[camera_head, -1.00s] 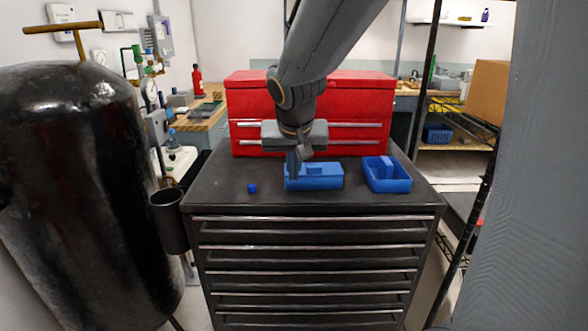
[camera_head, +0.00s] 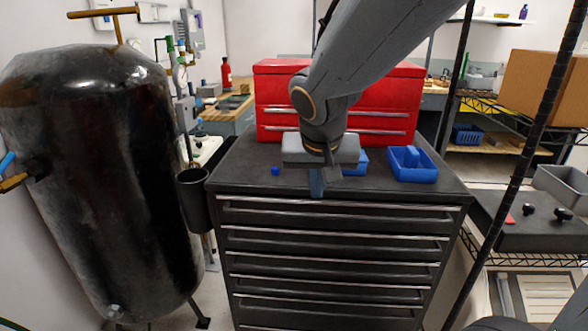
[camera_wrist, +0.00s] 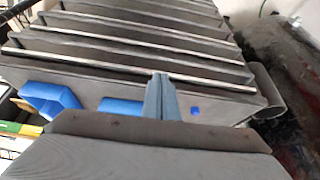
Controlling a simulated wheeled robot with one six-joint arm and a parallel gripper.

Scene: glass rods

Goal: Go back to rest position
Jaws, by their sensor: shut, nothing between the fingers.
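My gripper (camera_head: 317,185) is shut and empty. In the head view it hangs over the front edge of the black drawer cabinet (camera_head: 240,172), in front of one blue tray (camera_head: 362,161), which my arm mostly hides. In the wrist view my gripper's fingers (camera_wrist: 161,98) show together, with the cabinet's drawers (camera_wrist: 100,45) beyond. A second blue tray (camera_head: 413,172) with a raised part stands at the right of the cabinet top. A small blue block (camera_head: 275,171) lies on the cabinet top, left of my gripper. It also shows in the wrist view (camera_wrist: 195,112).
A red toolbox (camera_head: 275,95) stands at the back of the cabinet top. A large black tank (camera_head: 95,180) stands at the left, with a black cup (camera_head: 195,200) on the cabinet's left side. A wire shelf with a cardboard box (camera_head: 545,88) is at the right.

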